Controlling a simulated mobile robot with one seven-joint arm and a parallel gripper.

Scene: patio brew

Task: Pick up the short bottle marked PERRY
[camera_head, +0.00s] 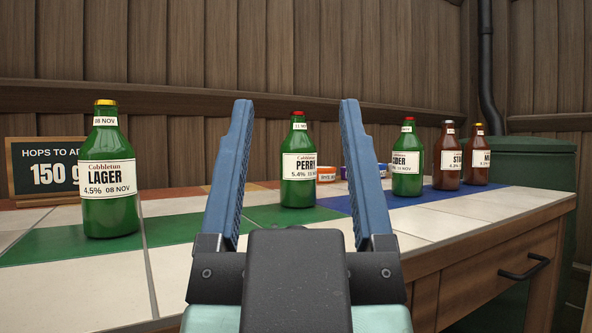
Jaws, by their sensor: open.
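The short green bottle marked PERRY (298,188) stands upright on the tiled counter, on the green tiles near the blue ones. It has a red cap and a white label reading 5.4%. My gripper (294,104) is open and empty, with its two blue fingers pointing away from me. In the picture the PERRY bottle shows between the fingers, beyond the gripper body. No finger visibly touches it, and its exact distance from the fingertips cannot be told.
A green LAGER bottle (109,185) stands left, before a chalkboard sign (40,169). To the right stand a green CIDER bottle (407,164) and two brown bottles (447,165). Small labelled tins (326,174) sit behind PERRY. The tiled counter (95,288) is clear in front.

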